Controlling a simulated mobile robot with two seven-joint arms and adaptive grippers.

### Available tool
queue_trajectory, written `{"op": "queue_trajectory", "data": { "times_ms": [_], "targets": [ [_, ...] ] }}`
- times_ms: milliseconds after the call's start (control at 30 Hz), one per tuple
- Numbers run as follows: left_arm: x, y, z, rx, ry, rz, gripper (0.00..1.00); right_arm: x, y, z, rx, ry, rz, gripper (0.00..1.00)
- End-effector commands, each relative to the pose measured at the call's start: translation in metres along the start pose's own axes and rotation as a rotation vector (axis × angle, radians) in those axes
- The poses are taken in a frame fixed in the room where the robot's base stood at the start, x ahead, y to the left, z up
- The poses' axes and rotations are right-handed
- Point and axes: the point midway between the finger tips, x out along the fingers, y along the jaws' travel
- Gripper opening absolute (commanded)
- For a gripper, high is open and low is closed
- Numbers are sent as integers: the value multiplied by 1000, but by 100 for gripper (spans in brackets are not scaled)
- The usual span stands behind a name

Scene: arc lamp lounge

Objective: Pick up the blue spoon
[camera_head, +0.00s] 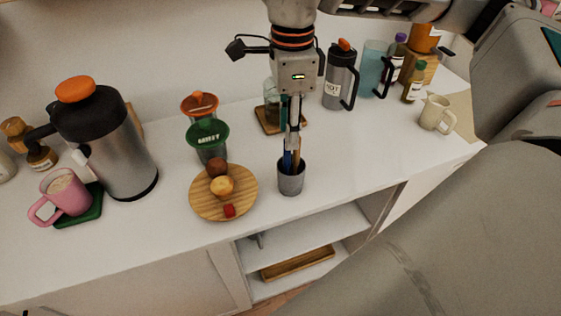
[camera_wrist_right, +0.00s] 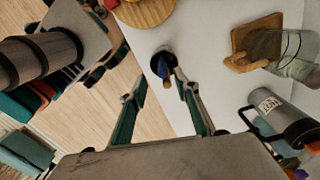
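The blue spoon (camera_head: 287,160) stands in a small grey cup (camera_head: 291,183) on the white counter, beside a wooden-coloured utensil (camera_head: 296,158). In the right wrist view, the blue spoon (camera_wrist_right: 163,68) shows at the mouth of the dark cup (camera_wrist_right: 157,56). My right gripper (camera_head: 293,143) points down over the cup, its fingers seen edge-on in the head view. In the right wrist view, my right gripper (camera_wrist_right: 160,82) is open, with a finger on either side of the line to the spoon and nothing clearly held. My left gripper is not in view.
A round wooden plate (camera_head: 204,207) with fruit is left of the cup. A green and orange dripper (camera_head: 207,132) and a glass jar on a wooden coaster (camera_head: 265,124) stand behind. A HOT flask (camera_head: 338,80) stands back right. The counter right of the cup is clear.

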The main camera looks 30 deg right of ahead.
Motion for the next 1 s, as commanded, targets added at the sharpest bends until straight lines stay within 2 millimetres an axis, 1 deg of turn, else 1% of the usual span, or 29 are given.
{"op": "queue_trajectory", "data": {
  "times_ms": [67, 300, 467, 733, 800, 967, 1000],
  "targets": [
    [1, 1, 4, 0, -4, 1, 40, 4, -3, -3, 7, 8, -7, 31],
    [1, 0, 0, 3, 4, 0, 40, 26, -3, -3, 7, 9, -8, 31],
    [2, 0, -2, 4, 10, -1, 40, 38, -3, -2, 6, 9, -6, 31],
    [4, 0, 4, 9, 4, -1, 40, 75, -4, 1, 5, 8, -6, 31],
    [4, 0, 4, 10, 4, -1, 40, 78, -5, 1, 6, 7, -8, 31],
    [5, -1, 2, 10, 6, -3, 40, 77, -5, 2, 7, 6, -9, 31],
    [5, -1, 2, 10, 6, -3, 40, 77, -5, 2, 7, 6, -9, 28]
  ]
}}
